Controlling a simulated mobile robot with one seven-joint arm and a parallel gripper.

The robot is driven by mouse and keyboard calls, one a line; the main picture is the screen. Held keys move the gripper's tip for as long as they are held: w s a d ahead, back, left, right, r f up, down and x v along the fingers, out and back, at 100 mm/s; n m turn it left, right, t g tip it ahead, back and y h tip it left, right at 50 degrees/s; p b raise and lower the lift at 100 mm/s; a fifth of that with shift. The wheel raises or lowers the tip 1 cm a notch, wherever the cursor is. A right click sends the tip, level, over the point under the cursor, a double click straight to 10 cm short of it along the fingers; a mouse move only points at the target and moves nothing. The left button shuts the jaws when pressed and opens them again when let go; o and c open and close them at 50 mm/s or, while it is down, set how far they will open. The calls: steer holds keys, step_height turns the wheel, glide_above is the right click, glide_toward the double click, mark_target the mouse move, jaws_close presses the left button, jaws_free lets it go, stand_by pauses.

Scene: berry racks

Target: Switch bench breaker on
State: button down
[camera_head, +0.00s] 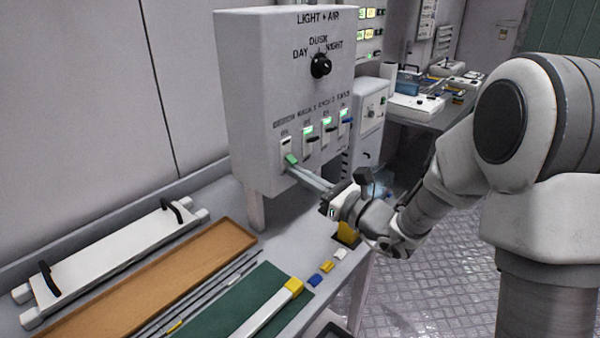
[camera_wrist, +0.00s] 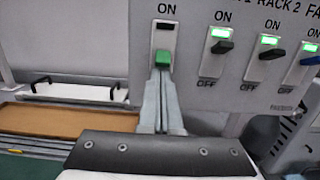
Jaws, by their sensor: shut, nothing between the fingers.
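The bench breaker is the leftmost switch on the grey panel box (camera_head: 262,85). Its green lever (camera_wrist: 163,58) sits low on a white plate, and the small window (camera_wrist: 165,26) under its ON label is dark. In the head view the lever (camera_head: 291,158) is at my fingertips. My gripper (camera_wrist: 162,74) is shut with nothing between the fingers, its tips just below the lever and touching or almost touching it. My fingers hide the plate's lower part and any OFF label there.
Right of it, the rack 1 (camera_wrist: 220,46), rack 2 (camera_wrist: 270,53) and fan (camera_wrist: 311,60) switches have lit green windows. A black dial (camera_head: 321,66) is above. A bench with a brown tray (camera_head: 150,290) and a white handled plate (camera_head: 110,262) lies below left.

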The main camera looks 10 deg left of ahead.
mark_target(296, 163)
steer(key=shift+s+d+r+g+h+p, duration=0.15)
steer(key=shift+r+h+p, duration=0.25)
steer(key=shift+p, duration=0.65)
steer(key=shift+d+r+g+h+p, duration=0.2)
steer(key=shift+h+p, duration=0.3)
steer(key=shift+p, duration=0.55)
steer(key=shift+r+g+p, duration=0.2)
steer(key=shift+g+p, duration=0.05)
steer(key=shift+p, duration=0.3)
step_height(296, 163, up, 3)
steer(key=g+h+p, duration=0.1)
steer(key=h+p, duration=0.1)
steer(key=p, duration=0.4)
steer(key=g+h+p, duration=0.1)
steer(key=h+p, duration=0.2)
steer(key=p, duration=0.2)
steer(key=shift+s+d+f+g+p, duration=0.1)
steer(key=shift+s+d+g+p, duration=0.05)
steer(key=shift+g+p, duration=0.25)
steer(key=shift+f, duration=0.35)
steer(key=shift+r+p, duration=0.3)
steer(key=shift+r, duration=0.5)
